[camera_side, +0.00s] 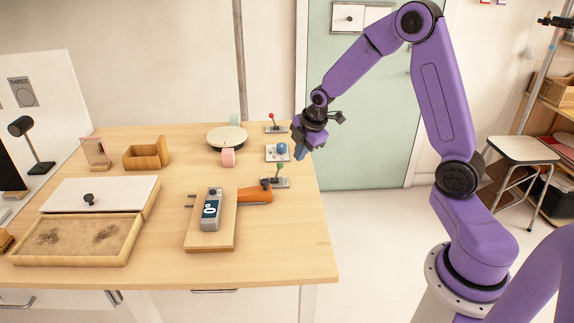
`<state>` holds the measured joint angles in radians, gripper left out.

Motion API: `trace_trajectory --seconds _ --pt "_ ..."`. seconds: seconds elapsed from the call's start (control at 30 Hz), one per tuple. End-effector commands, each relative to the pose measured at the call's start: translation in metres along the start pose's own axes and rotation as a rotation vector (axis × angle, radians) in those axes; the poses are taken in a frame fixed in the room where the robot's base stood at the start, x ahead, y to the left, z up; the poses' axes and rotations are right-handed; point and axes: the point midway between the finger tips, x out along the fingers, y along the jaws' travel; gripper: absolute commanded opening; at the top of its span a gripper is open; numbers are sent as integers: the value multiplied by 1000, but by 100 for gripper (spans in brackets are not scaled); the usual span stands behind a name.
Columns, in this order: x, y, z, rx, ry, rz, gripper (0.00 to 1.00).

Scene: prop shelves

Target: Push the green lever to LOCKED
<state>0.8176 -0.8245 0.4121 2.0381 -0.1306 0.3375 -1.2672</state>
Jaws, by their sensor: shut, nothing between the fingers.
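The green lever (280,168) stands on a small grey base (281,183) near the table's right edge. It has a green knob and looks close to upright. Any LOCKED marking is too small to read. My gripper (300,153) is shut and empty, pointing down above the right edge of the table. In the picture it is just above and to the right of the green knob, apart from it.
A blue knob (282,148) on a plate and a red-knobbed lever (272,120) stand behind the green lever. An orange-handled tool (255,194) lies close on its left, by a board with a grey display device (211,210). The table's front right corner (300,240) is clear.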

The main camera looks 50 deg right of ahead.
Motion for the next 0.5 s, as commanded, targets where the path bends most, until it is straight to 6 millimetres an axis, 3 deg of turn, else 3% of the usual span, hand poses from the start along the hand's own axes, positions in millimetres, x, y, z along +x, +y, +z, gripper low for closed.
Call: trace_trajectory --seconds 0.2,0.5 --pt "12 12 24 -23 -19 20 0" --pt "13 12 26 -27 -20 21 0"
